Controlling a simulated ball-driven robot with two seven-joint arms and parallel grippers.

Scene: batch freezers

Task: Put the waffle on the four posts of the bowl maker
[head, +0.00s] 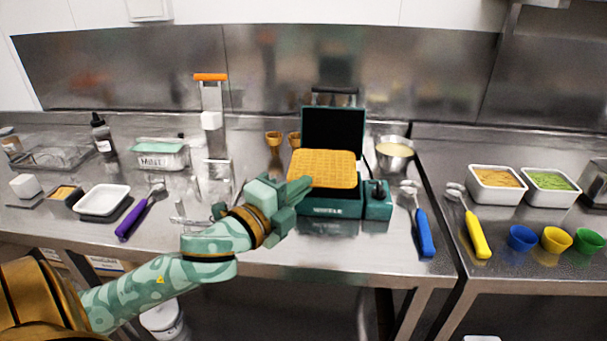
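The golden square waffle (326,167) is over the lower half of the open teal waffle iron (330,207), its left edge reaching past the iron's side. My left gripper (303,184) is at the waffle's front left edge and looks shut on it. Whether the waffle still touches the iron is hard to tell. The bowl maker (211,95), a metal stand with an orange handle and a white block, stands to the left; its posts (214,178) are small and hard to make out. My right gripper is not in view.
A purple scoop (134,218) and white tray (104,200) lie left. A blue-handled scoop (425,235) and batter bowl (394,152) are right of the iron. Toppings (496,179) and coloured cups (556,240) are on the right table.

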